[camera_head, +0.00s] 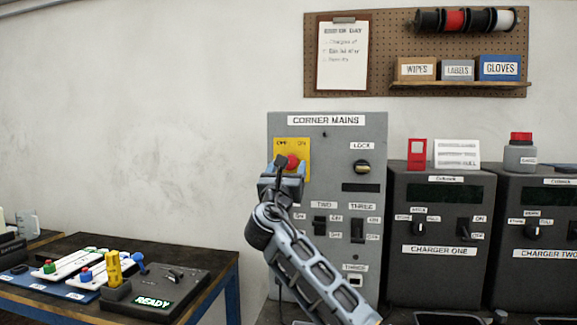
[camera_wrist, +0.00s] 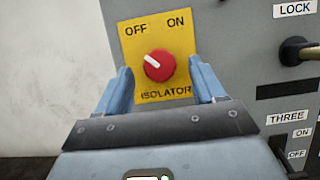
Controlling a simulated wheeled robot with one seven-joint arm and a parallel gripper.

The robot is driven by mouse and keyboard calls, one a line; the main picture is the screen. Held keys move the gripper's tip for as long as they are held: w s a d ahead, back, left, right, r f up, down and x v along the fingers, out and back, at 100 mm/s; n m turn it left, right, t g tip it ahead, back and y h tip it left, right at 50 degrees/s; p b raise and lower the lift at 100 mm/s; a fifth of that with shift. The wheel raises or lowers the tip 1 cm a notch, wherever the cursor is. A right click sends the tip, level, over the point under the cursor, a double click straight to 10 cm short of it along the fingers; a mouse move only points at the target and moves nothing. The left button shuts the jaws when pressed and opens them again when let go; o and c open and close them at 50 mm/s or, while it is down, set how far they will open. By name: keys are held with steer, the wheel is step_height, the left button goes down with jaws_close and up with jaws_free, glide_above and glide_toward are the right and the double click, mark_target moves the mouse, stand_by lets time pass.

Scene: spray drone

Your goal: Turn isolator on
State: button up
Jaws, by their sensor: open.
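The isolator is a red round knob on a yellow plate, on the grey panel labelled CORNER MAINS (camera_head: 325,120). In the wrist view the red knob (camera_wrist: 159,66) has a white mark pointing up and left, toward OFF. The yellow plate (camera_wrist: 132,53) reads OFF at left and ON at right. My gripper (camera_wrist: 159,75) is open, with one blue finger on each side of the knob in the picture. I cannot tell how near the fingertips are to the plate. In the head view my gripper (camera_head: 284,170) partly covers the red knob (camera_head: 293,161).
Right of the isolator is a dark LOCK knob (camera_head: 362,166). Below are switches labelled TWO (camera_head: 320,225) and THREE (camera_head: 357,230). CHARGER ONE (camera_head: 438,235) stands to the right. A table (camera_head: 225,270) with a READY box (camera_head: 155,295) is at left.

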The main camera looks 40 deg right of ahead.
steer(key=shift+x, duration=1)
steer(key=shift+w, duration=0.1)
steer(key=c, duration=1.1)
